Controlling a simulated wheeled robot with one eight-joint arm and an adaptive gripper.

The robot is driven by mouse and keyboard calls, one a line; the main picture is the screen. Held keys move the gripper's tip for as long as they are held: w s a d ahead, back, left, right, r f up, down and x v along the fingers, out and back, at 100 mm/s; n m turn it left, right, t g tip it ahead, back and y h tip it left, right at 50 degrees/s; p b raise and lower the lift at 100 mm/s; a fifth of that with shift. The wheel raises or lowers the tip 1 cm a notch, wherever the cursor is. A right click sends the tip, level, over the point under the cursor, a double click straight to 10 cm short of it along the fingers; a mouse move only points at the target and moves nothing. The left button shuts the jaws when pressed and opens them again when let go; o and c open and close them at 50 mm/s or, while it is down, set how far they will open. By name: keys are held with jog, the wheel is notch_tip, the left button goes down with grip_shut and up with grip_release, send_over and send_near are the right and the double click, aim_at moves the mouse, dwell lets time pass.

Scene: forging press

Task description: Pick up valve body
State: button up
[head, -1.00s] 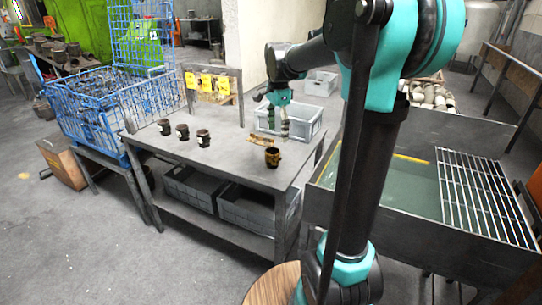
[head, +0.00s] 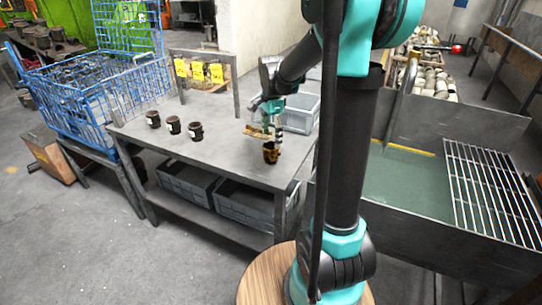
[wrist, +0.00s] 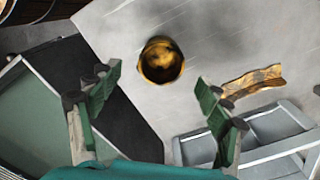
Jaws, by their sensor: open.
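A brown-gold, cup-shaped valve body (head: 271,153) stands upright near the right front edge of the grey metal table (head: 215,150). In the wrist view the valve body (wrist: 161,60) shows from above with a dark, open top. My gripper (head: 272,130) is above and just behind it in the head view. In the wrist view my gripper (wrist: 157,85) is open and empty, its green fingers spread to either side below the valve body in the picture. I see no contact between them.
Several things share the table: three dark cups (head: 174,125) at the left, a crumpled brown piece (wrist: 252,80) and a grey crate (head: 300,112). A blue wire cage (head: 100,100) stands left. A sink with a grate (head: 490,190) stands right.

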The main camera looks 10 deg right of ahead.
aim_at(271, 152)
jog(key=shift+a+f, duration=0.1)
jog(key=shift+f, duration=3.9)
jog(key=shift+c, duration=0.3)
jog(key=c, duration=1.6)
jog(key=shift+o, duration=0.2)
jog(key=shift+r, duration=0.1)
